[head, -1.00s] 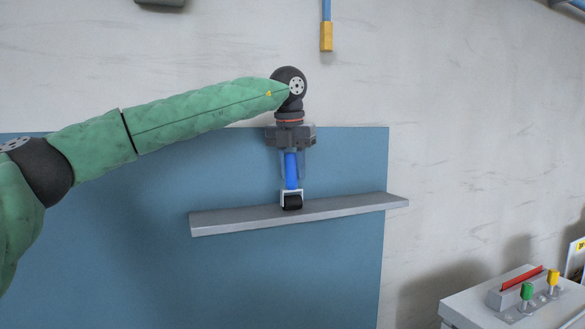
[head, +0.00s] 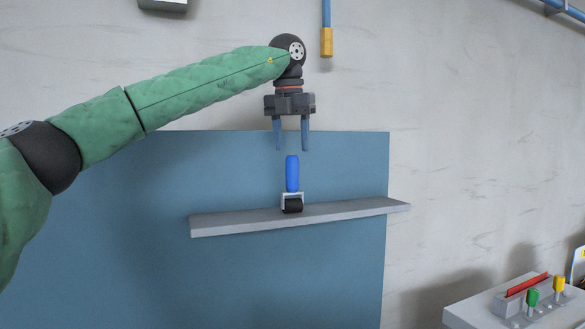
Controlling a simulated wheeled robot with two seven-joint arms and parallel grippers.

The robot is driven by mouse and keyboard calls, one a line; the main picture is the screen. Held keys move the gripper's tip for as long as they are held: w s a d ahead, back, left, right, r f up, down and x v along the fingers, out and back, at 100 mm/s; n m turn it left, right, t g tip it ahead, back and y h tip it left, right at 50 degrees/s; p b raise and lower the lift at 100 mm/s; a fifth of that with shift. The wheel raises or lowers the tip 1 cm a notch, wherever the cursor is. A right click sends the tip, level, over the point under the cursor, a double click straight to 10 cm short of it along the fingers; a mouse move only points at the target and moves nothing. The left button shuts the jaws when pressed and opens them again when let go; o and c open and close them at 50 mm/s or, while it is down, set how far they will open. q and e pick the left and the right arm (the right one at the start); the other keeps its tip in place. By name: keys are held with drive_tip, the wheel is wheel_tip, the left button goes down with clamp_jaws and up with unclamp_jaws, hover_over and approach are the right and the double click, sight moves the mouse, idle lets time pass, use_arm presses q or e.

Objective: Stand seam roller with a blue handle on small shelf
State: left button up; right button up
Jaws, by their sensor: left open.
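The seam roller (head: 292,175) has a blue handle, a pale metal fork and a black roller. It stands upright on the small grey shelf (head: 345,209), roller end down, near the middle of the shelf. My left gripper (head: 292,148) is directly above the handle, pointing down. Its two fingers are apart and empty, with their tips slightly above the top of the handle and not touching it. My right gripper is not in view.
The shelf is fixed to a blue panel (head: 150,240) on a pale wall, and the rest of its top is clear. A yellow-ended blue hanging piece (head: 327,42) is close right of my left wrist. A white box (head: 510,310) with coloured knobs stands lower right.

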use_arm(q)
drive_tip(key=shift+s+a+r+b, duration=0.1)
drive_tip(key=shift+r+b, duration=0.1)
drive_tip(key=shift+r, duration=0.55)
drive_tip(key=shift+s+a+r+b, duration=0.1)
drive_tip(key=shift+s+r+b, duration=0.05)
drive_tip(key=shift+r, duration=0.65)
drive_tip(key=shift+s+r+b, duration=0.1)
drive_tip(key=shift+r+b, duration=0.1)
drive_tip(key=shift+r, duration=0.55)
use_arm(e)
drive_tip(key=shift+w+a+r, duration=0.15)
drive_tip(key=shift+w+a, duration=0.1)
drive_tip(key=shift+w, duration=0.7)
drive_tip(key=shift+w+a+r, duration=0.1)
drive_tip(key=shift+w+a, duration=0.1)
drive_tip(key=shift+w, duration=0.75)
